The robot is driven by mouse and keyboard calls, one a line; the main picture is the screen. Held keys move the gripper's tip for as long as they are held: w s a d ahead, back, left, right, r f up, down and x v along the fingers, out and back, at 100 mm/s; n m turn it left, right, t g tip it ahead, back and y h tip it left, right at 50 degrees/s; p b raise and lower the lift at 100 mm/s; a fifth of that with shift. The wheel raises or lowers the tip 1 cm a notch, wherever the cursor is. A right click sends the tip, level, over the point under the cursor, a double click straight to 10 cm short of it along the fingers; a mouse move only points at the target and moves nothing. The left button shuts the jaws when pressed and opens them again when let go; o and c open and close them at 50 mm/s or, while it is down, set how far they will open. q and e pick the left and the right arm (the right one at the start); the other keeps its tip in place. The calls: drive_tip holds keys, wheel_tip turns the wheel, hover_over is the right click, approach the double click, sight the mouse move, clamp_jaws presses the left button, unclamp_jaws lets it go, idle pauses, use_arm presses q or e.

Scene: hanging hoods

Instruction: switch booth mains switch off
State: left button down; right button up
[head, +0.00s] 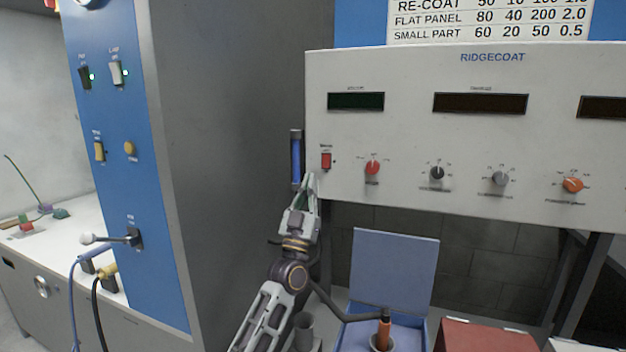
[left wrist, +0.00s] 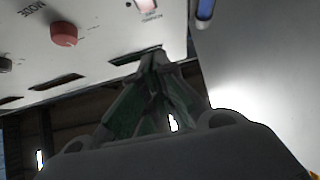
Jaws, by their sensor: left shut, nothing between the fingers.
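A small red rocker switch (head: 326,161) sits at the left end of the pale grey RIDGECOAT panel (head: 410,130), under a label too small to read; it looks like the mains switch. Which way its rocker is tipped cannot be told. My left gripper (head: 309,178) is shut and empty, pointing up, just below and left of the switch in the head view. No contact with the switch shows. In the left wrist view the closed fingertips (left wrist: 158,58) are in front of the panel's underside, and a bit of red shows at the top edge. My right gripper is not in view.
Red (head: 373,167), black, grey and orange knobs line the panel right of the switch. A blue upright tube (head: 296,160) stands at its left edge. A blue booth front (head: 115,150) carries other switches. An open blue box (head: 395,270) lies below the panel.

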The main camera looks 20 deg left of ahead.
use_arm(q)
drive_tip(key=v, duration=0.3)
drive_tip(key=shift+s+r, duration=0.15)
drive_tip(key=shift+r, duration=0.1)
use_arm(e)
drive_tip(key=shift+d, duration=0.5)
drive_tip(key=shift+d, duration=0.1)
